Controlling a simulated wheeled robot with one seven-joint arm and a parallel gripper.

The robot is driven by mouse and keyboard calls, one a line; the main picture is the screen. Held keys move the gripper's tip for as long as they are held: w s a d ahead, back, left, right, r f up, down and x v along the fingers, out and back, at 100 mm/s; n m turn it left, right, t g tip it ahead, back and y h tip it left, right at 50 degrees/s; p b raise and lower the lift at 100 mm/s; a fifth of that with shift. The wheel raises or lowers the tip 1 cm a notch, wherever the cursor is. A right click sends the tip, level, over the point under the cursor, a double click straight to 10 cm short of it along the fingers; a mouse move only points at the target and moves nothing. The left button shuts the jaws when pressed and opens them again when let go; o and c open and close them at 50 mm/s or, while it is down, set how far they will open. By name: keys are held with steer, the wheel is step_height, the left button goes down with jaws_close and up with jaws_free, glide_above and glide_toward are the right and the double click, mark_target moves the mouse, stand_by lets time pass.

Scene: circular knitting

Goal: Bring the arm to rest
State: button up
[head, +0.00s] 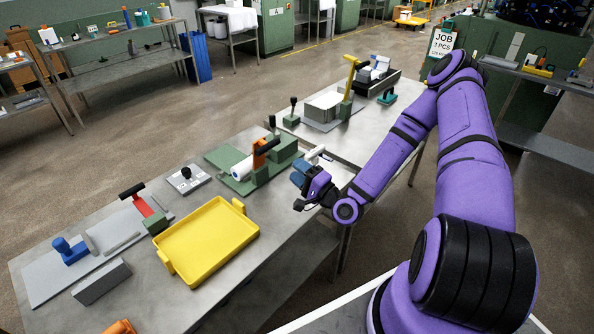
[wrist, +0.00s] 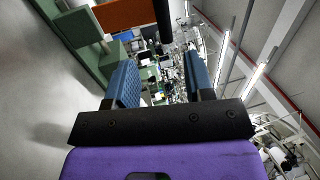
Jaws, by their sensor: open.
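My purple arm reaches from the right over the steel table (head: 275,225) in the head view. My gripper (head: 302,172) is at the table's right side, close to the green fixture (head: 240,172) with the orange clamp (head: 262,150). In the wrist view my gripper (wrist: 160,85) shows its two blue fingers apart, with nothing between them. The green fixture (wrist: 85,28) and the orange clamp part (wrist: 130,14) show beyond the fingers at the upper left. A white cylinder (head: 314,153) is just behind the fingers in the head view; I cannot tell what supports it.
A yellow tray (head: 207,242) lies empty on the table left of my gripper. A grey plate with a blue handle (head: 72,252) and a red clamp (head: 143,207) are farther left. A second table behind holds a yellow-handled clamp (head: 350,75) and a black bin (head: 378,82).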

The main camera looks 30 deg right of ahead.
steer(key=s+d+r+n+g+h, duration=0.2)
steer(key=r+n+g+h, duration=0.35)
steer(key=r, duration=0.55)
steer(key=s+d+r+n+g+h, duration=0.25)
steer(key=r+n+g, duration=0.45)
steer(key=r, duration=0.5)
steer(key=s+a+r, duration=0.1)
steer(key=s+r, duration=0.3)
steer(key=s, duration=0.3)
steer(key=s+a+r, duration=0.2)
steer(key=s+r, duration=0.3)
steer(key=s, duration=0.3)
steer(key=s+a+r+g, duration=0.1)
steer(key=s+r, duration=0.3)
steer(key=s, duration=0.4)
steer(key=shift+a+r+n, duration=0.25)
steer(key=shift+r+n, duration=0.05)
steer(key=shift+n, duration=0.15)
